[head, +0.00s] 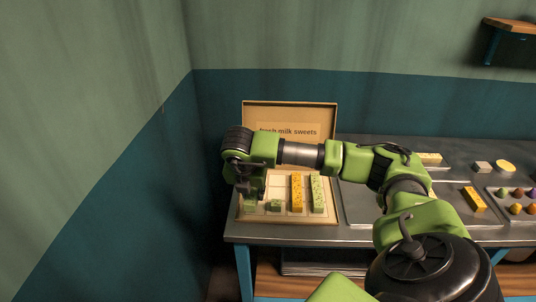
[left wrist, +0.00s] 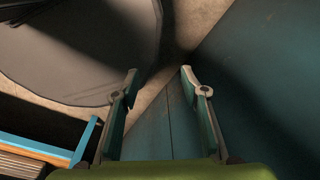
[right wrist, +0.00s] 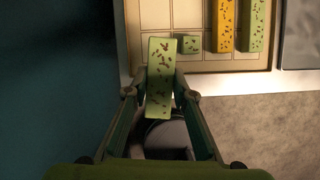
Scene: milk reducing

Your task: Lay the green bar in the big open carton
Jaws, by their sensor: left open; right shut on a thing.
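The held green bar (right wrist: 160,70) is pale green with dark flecks. My right gripper (right wrist: 160,95) is shut on its near end. In the right wrist view the bar's far end overlaps the left front part of the big open carton (head: 285,218); I cannot tell its height. Inside the carton a small green cube (head: 275,205), a yellow bar (head: 297,193) and another green bar (head: 318,194) lie side by side. They also show in the right wrist view, the cube (right wrist: 188,45) just right of the held bar. My left gripper (left wrist: 160,80) is open and empty, away from the carton.
The carton's raised lid (head: 289,118) stands at the back. My right arm crosses the head view in front of it. On the metal counter (head: 350,150) to the right are a tray with a yellow bar (head: 474,199) and a tray of round sweets (head: 516,207). A wall is close on the left.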

